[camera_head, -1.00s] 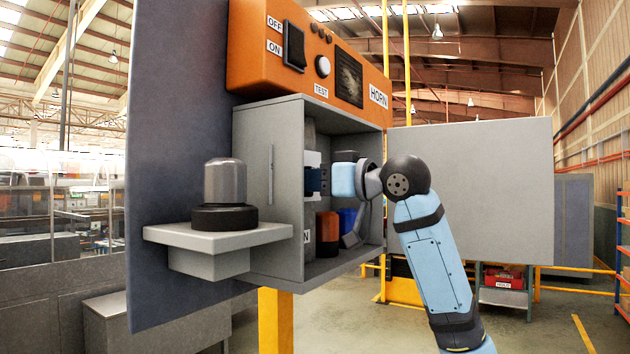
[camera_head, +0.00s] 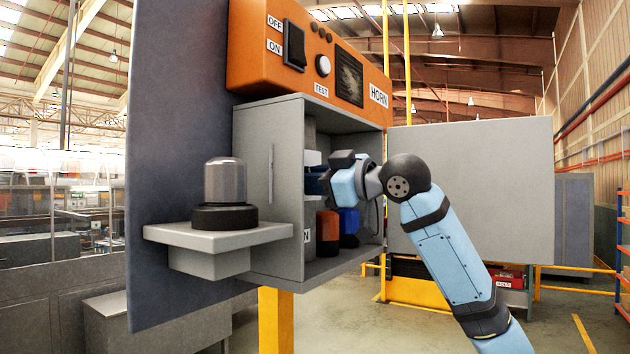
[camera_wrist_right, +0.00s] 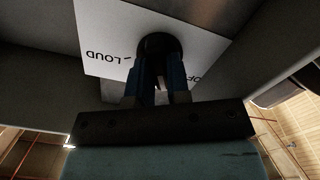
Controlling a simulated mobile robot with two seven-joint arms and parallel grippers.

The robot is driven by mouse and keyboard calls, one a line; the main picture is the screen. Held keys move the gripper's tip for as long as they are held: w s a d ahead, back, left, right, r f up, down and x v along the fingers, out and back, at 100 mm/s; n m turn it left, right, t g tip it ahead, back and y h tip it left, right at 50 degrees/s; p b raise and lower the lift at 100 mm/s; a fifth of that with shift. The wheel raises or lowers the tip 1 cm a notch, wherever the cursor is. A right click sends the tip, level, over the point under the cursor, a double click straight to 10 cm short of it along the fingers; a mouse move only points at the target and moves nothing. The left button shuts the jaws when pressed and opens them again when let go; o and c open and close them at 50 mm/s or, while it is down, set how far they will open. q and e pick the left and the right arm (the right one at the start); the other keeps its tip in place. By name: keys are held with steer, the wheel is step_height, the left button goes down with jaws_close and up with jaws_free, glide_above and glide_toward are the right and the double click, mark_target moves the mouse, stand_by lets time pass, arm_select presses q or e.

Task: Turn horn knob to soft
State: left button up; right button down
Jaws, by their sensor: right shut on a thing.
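The horn knob (camera_wrist_right: 158,44) is dark and round in the right wrist view, in front of a white label plate (camera_wrist_right: 105,45) that reads LOUD on one side; the other word is partly hidden. My right gripper (camera_wrist_right: 160,85) is shut on the knob, with a blue finger on each side of it. In the head view my right gripper (camera_head: 318,180) reaches into the open grey cabinet (camera_head: 262,132), and its wrist hides the knob. The orange horn box (camera_head: 262,72) is on top of the cabinet. My left gripper is not in view.
An orange and black object (camera_head: 327,232) and a blue one (camera_head: 349,222) stand on the cabinet floor below my wrist. A grey shelf (camera_head: 200,238) with a dark-based dome (camera_head: 224,185) sticks out at left. The open cabinet door (camera_head: 480,190) spreads to the right.

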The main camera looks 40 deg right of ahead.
steer(key=n, duration=0.5)
steer(key=shift+n, duration=0.7)
steer(key=c, duration=1.1)
jaws_free()
steer(key=shift+s, duration=0.1)
steer(key=b+v, duration=0.4)
steer(key=v, duration=0.9)
steer(key=shift+s+b, duration=0.35)
